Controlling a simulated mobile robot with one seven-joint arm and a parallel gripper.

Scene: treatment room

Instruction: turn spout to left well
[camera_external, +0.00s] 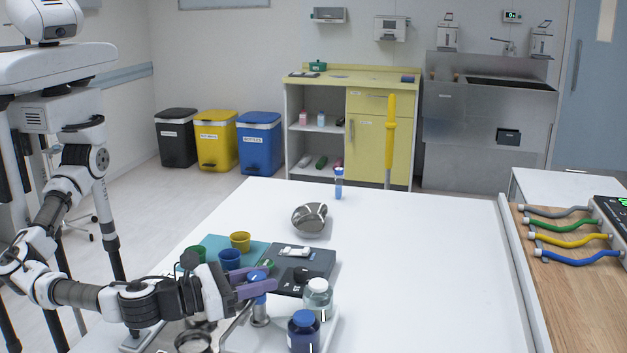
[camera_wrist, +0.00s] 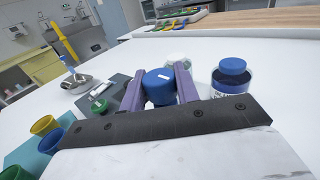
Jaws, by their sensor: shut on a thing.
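My gripper (camera_external: 262,284) is at the near end of the white table, its purple fingers closed around a blue knob (camera_external: 258,274). The knob tops a short metal post (camera_external: 260,314). A thin metal spout (camera_external: 234,324) appears to slope from the post down to the lower left. A round metal well (camera_external: 193,342) shows at the bottom edge, partly cut off. Whether the spout end lies over it I cannot tell. In the wrist view, the blue knob (camera_wrist: 159,86) sits between both fingers (camera_wrist: 158,90); the spout and wells are hidden there.
A clear bottle (camera_external: 318,300) and a dark blue bottle (camera_external: 303,334) stand close to the right of the post. Green, blue (camera_external: 229,259) and yellow (camera_external: 240,241) cups, a dark tray (camera_external: 318,262) and a steel jug (camera_external: 309,218) lie beyond. The table's right side is clear.

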